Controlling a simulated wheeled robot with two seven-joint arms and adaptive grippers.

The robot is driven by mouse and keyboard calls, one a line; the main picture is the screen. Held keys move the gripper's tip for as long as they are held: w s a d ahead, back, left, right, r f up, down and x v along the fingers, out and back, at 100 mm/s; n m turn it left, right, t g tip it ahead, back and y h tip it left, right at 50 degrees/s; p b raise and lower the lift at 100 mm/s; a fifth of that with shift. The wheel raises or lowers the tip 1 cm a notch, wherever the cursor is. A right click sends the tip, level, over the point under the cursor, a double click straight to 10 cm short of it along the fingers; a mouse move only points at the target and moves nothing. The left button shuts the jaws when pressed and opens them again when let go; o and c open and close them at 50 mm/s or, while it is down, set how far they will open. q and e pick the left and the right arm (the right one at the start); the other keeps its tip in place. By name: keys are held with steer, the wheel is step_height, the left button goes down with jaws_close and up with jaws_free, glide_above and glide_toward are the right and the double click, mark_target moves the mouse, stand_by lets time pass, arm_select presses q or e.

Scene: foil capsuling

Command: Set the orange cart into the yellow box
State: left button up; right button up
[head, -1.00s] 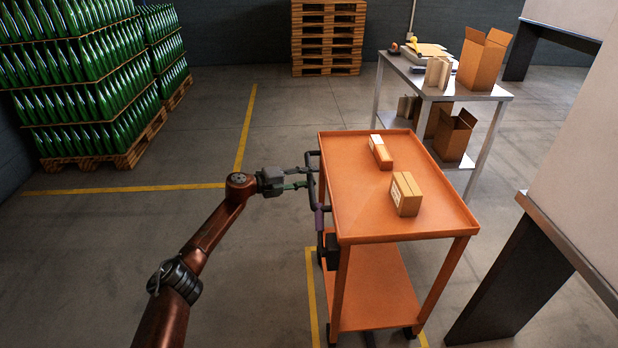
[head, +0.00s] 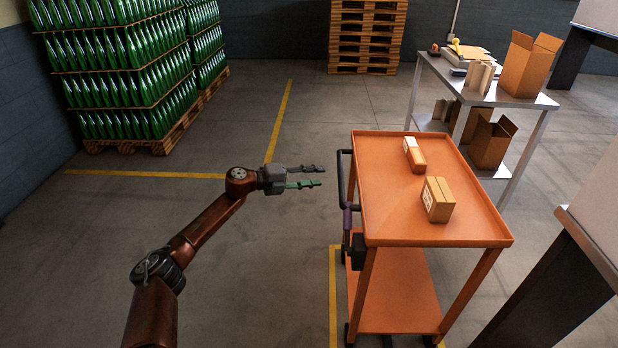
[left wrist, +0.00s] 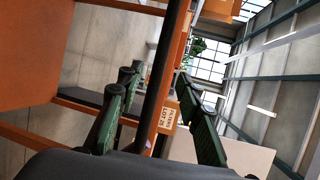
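The orange cart (head: 385,215) stands upright right of centre, with a black handle (head: 343,195) on its left side. A small carton (head: 437,200) and a longer orange-and-white box (head: 414,155) lie on its top tray. Yellow floor lines, seemingly the yellow box (head: 334,300), show along the cart's lower left, with a bit under its near right corner. The cart hides the rest, so I cannot tell how it sits within them. My left gripper (head: 322,176) is open and empty, just left of the handle. In the left wrist view the dark handle bar (left wrist: 168,70) shows beyond the parted fingers.
A grey table (head: 520,98) with open cardboard boxes stands behind the cart at right. Another table edge (head: 590,245) is close at the near right. Stacked green bottles (head: 120,80) on pallets and a pallet stack (head: 366,35) stand behind. The floor at left is clear.

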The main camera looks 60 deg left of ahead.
arm_select(q)
steer(key=shift+v, duration=1)
steer(key=shift+f, duration=0.1)
